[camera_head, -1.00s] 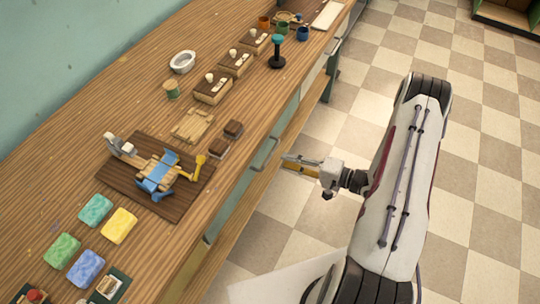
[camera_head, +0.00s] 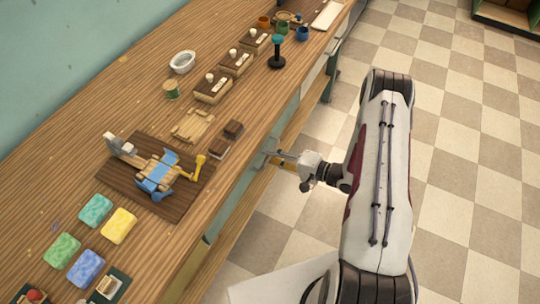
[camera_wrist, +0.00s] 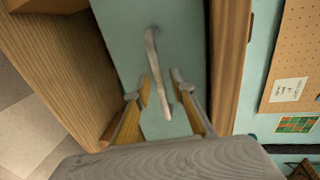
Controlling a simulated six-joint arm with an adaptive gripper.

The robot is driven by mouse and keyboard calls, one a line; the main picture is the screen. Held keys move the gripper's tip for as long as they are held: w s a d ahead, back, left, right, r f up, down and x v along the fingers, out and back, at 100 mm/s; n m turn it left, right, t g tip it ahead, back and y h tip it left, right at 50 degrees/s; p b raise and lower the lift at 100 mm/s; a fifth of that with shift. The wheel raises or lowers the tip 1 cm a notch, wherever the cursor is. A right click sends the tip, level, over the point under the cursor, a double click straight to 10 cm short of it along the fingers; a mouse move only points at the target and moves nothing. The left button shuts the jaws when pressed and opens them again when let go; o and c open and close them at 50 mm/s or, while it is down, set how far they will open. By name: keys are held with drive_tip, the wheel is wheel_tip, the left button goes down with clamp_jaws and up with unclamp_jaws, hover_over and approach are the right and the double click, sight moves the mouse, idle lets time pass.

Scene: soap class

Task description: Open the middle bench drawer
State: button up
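The bench drawer front (camera_wrist: 120,50) is pale teal and fills the middle of the wrist view, with a slim metal bar handle (camera_wrist: 153,52) on it. The drawer looks shut. My gripper (camera_wrist: 161,77) is open, with one yellow-padded finger on each side of the handle. The handle's lower end shows between the fingers; whether they touch it I cannot tell. In the head view, my gripper (camera_head: 272,157) is at the front of the bench, just below the worktop edge. There the handle is largely hidden by the gripper and worktop.
The wooden worktop (camera_head: 60,165) carries sponges (camera_head: 119,225), a dark board (camera_head: 118,188) with blue and yellow tools, small boxes (camera_head: 212,88) and a black stand (camera_head: 277,55). The checkered floor (camera_head: 470,200) in front of the bench is open.

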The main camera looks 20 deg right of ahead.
drive_tip(key=shift+w+a+f, duration=0.1)
drive_tip(key=shift+w+a, duration=0.15)
clamp_jaws()
drive_tip(key=shift+s+d, duration=0.1)
drive_tip(key=f+v, duration=0.2)
drive_tip(key=v, duration=1.1)
drive_tip(key=s+f+v, duration=0.1)
drive_tip(key=f+v, duration=0.2)
drive_tip(key=v, duration=1)
drive_tip(key=shift+d+f, duration=0.25)
drive_tip(key=shift+d, duration=0.25)
unclamp_jaws()
